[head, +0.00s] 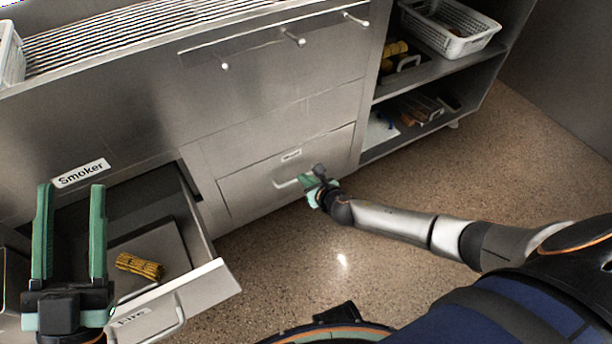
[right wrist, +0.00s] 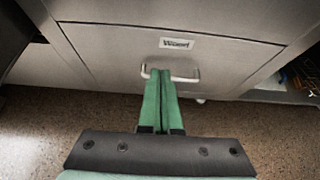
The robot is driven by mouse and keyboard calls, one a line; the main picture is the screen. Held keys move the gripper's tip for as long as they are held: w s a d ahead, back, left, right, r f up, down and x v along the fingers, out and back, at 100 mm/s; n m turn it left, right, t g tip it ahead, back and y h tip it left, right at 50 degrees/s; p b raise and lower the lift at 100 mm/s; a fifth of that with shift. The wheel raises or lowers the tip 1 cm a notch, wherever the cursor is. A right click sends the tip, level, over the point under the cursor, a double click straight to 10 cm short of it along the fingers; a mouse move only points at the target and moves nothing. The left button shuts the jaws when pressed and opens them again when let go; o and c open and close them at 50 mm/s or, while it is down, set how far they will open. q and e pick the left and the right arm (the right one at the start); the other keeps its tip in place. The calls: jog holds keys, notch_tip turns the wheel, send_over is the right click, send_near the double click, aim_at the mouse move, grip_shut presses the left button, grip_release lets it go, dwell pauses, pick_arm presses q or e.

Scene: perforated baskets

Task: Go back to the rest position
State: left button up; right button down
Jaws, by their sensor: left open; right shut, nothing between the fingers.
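My left gripper (head: 68,235) is at the lower left of the head view, open and empty, in front of the open drawer (head: 205,281). My right gripper (head: 309,180) is at the handle (head: 290,181) of a closed lower drawer (head: 255,190). In the right wrist view its green fingers (right wrist: 161,85) are shut together with nothing between them. Their tips overlap the bar handle (right wrist: 187,78) in the picture; I cannot tell whether they touch it.
The open drawer holds a yellow corded bundle (head: 139,266). A label reading Smoker (head: 81,173) is above it. A shelf at upper right holds a white perforated basket (head: 470,40) and small items. The speckled floor (head: 420,175) is clear.

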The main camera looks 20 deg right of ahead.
pick_arm(q)
jog(key=shift+w+f+n+y, duration=0.3)
jog(key=shift+w+f+y, duration=0.1)
jog(key=shift+f, duration=0.3)
